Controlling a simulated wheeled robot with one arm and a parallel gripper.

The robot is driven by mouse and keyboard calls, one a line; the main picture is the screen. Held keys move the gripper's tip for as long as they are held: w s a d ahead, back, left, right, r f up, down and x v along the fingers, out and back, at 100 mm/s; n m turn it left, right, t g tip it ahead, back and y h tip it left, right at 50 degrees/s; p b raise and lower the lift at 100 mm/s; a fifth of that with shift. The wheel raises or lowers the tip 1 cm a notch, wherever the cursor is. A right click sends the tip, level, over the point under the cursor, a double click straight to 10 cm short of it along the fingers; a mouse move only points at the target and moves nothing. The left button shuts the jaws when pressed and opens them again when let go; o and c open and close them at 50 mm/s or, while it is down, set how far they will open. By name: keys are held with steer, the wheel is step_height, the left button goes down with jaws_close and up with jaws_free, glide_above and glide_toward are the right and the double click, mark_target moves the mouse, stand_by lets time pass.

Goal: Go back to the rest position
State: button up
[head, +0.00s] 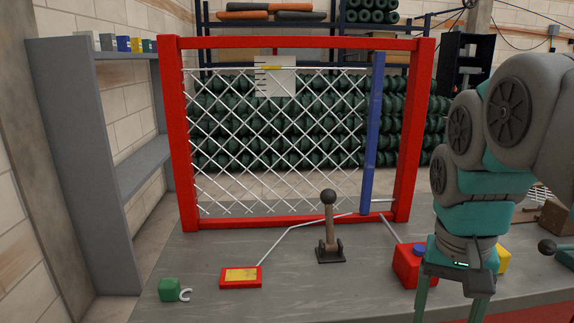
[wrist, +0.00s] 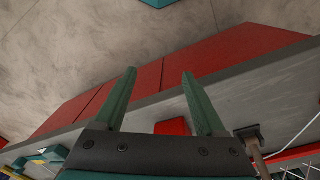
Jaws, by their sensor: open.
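My gripper (head: 450,308) hangs pointing down at the right of the head view, over the front right part of the grey bench. Its two green fingers are apart with nothing between them. In the wrist view the open fingers (wrist: 159,74) reach over the bench edge, with floor beyond. A red box with a blue button (head: 406,266) is just left of and partly behind the gripper in the head view. A red frame (head: 176,140) holds a white wire mesh (head: 275,145), with an upright blue bar (head: 372,135) at its right side.
A red and yellow plate (head: 241,277) and a green block with a pale hook (head: 170,290) lie front left. A grey shelf (head: 85,150) stands left. The front middle of the bench is clear.

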steer(key=s+a+f+n+g, duration=0.1)
steer(key=s+a+f+n, duration=0.1)
steer(key=s+f, duration=0.4)
steer(key=s+a+f+n, duration=0.3)
steer(key=s+a+f, duration=0.2)
steer(key=f, duration=0.6)
steer(key=shift+s+a+g+y, duration=0.15)
steer(key=shift+s+g+y, duration=0.2)
steer(key=shift+g+y, duration=0.05)
steer(key=shift+r, duration=0.1)
